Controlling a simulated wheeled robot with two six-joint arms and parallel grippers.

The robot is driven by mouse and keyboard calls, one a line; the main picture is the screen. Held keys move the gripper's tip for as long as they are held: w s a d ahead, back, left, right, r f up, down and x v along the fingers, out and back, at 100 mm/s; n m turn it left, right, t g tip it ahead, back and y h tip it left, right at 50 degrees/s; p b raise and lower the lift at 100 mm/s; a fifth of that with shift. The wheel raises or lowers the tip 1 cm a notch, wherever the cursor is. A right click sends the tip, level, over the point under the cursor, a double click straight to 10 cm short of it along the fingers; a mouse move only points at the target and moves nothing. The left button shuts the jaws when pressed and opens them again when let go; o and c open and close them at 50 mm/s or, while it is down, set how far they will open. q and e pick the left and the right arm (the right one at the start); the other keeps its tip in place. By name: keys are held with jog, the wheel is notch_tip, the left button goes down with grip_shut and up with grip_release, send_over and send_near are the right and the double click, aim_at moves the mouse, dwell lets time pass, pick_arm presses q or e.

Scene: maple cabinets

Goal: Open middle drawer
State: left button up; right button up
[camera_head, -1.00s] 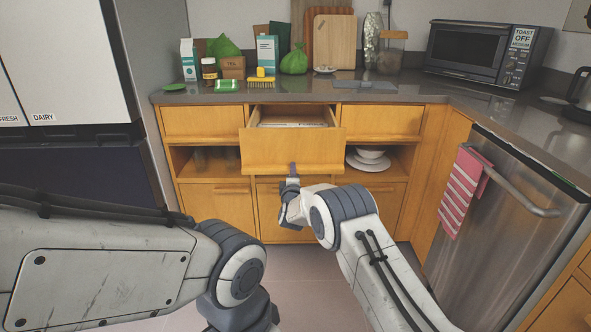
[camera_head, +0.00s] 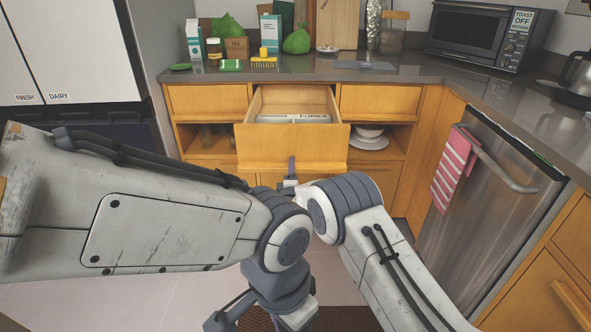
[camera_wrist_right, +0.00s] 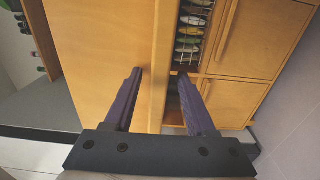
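The middle drawer (camera_head: 291,138) is a maple drawer under the counter, between two closed drawers. It is pulled well out, and a pale labelled tray (camera_head: 293,118) shows inside it. My right gripper (camera_head: 290,174) is at the lower edge of the drawer front. In the right wrist view, its two fingers (camera_wrist_right: 160,74) stand apart, one on each side of the drawer's lip (camera_wrist_right: 164,50); a gap shows beside the left finger. My left arm crosses in front from the left and bends down at its elbow; its gripper fingers do not show.
Closed drawers flank it on the left (camera_head: 208,100) and right (camera_head: 380,99). Open shelves below hold bowls and plates (camera_head: 368,138). The counter (camera_head: 330,75) carries cartons, bags and a microwave (camera_head: 486,35). A dishwasher (camera_head: 490,200) with a striped towel (camera_head: 455,168) stands right.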

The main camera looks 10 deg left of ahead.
jog(key=shift+s, duration=0.1)
jog(key=s+d+p, duration=0.1)
jog(key=s, duration=0.9)
jog(key=shift+d+p, duration=0.25)
jog(key=shift+p, duration=0.05)
